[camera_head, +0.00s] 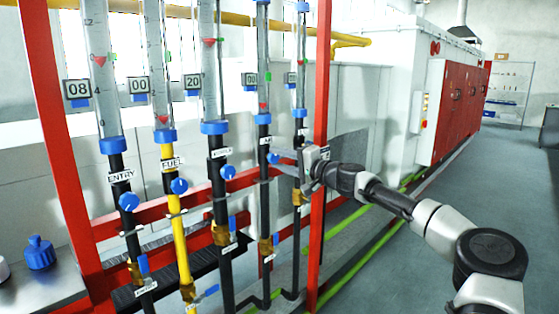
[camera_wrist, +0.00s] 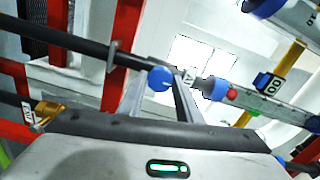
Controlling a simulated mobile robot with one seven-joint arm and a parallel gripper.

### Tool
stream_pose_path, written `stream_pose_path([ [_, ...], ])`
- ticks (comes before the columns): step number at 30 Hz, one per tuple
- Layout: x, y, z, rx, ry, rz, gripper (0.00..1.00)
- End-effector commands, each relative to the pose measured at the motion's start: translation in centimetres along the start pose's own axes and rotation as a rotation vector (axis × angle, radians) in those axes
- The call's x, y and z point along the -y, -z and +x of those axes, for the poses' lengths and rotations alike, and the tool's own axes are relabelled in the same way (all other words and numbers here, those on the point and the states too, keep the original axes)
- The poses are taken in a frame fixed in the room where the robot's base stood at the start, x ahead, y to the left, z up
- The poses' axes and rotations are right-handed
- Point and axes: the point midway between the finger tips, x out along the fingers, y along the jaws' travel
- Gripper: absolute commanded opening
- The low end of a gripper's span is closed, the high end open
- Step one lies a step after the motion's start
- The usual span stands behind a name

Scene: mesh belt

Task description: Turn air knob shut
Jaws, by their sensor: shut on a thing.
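The air knob (camera_head: 273,158) is a small round blue knob on the black pipe under the "AIR" label (camera_head: 268,140). My gripper (camera_head: 280,159) reaches in from the right, with its fingertips at the knob. In the wrist view the air knob (camera_wrist: 160,79) sits between the ends of my two fingers (camera_wrist: 162,88), and the gripper is shut on it. The black pipe (camera_wrist: 85,42) runs behind the fingertips there. The fingers partly cover the knob's sides.
Similar blue knobs sit on the neighbouring pipes: entry (camera_head: 129,201), fuel (camera_head: 179,186) and a third (camera_head: 228,172). A red post (camera_head: 320,100) stands close beside my wrist. The floor (camera_head: 420,220) at right is open.

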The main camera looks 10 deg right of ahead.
Motion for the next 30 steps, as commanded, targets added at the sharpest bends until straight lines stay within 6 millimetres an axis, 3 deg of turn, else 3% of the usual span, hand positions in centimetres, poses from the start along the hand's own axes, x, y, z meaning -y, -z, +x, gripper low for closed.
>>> stream_pose_path([
  [1,-0.1,-0.1,0.0,0.002,0.0,0.003,0.37],
  [4,-0.1,-0.1,0.0,0.002,0.0,0.002,0.5],
  [13,0.0,0.0,-0.1,0.0,0.0,0.001,0.5],
  [17,-0.1,0.1,-1.3,-0.001,0.0,0.001,0.5],
  [30,0.0,0.1,-11.5,-0.003,-0.001,0.001,0.5],
])
